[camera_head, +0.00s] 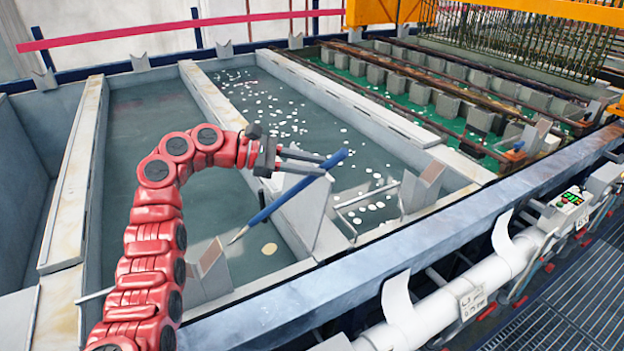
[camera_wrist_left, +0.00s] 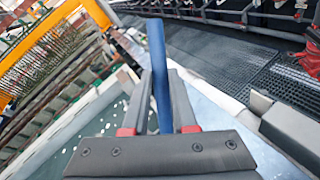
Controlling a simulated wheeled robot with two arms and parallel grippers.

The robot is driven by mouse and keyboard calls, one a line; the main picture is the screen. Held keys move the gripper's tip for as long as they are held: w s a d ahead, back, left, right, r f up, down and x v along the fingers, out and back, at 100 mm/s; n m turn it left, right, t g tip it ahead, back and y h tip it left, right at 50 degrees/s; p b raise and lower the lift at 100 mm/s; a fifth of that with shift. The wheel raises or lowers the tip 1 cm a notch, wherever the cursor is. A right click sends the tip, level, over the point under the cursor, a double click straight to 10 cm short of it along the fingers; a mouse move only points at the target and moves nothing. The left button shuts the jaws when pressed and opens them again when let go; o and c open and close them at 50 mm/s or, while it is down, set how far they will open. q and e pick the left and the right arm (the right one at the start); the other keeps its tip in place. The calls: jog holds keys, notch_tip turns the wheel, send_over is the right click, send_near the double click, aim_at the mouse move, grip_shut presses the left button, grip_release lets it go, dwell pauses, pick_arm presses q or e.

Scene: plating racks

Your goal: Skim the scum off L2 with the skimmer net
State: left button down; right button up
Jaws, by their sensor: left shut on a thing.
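My left gripper (camera_head: 325,166) is shut on the blue handle of the skimmer (camera_head: 267,213), above the divider between two tanks. The handle slants from upper right to a thin grey tip at lower left. In the left wrist view the blue handle (camera_wrist_left: 157,60) stands between the two grey fingers (camera_wrist_left: 160,100). I cannot make out the net. White scum flakes (camera_head: 284,131) float on the dark liquid of the middle tank, with more flakes (camera_head: 375,206) near its front end. I can read no L2 label. My right gripper is not in view.
A green tank with grey blocks (camera_head: 420,94) and rusty bars lies to the right. A steel beam (camera_head: 400,240) and white pipe (camera_head: 475,280) run along the front.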

pick_arm(q)
notch_tip(320, 180, up, 14)
jog(key=p, duration=0.9)
jog(key=s+d+b, duration=0.6)
jog(key=s+d, duration=0.1)
jog(key=s, duration=0.4)
jog(key=s+d+b, duration=0.7)
jog(key=s+d, duration=0.1)
jog(key=s, duration=0.3)
jog(key=s+d+b, duration=0.7)
jog(key=s, duration=0.4)
jog(key=shift+d+f, duration=0.15)
jog(key=shift+d, duration=0.1)
jog(key=shift+s, duration=0.1)
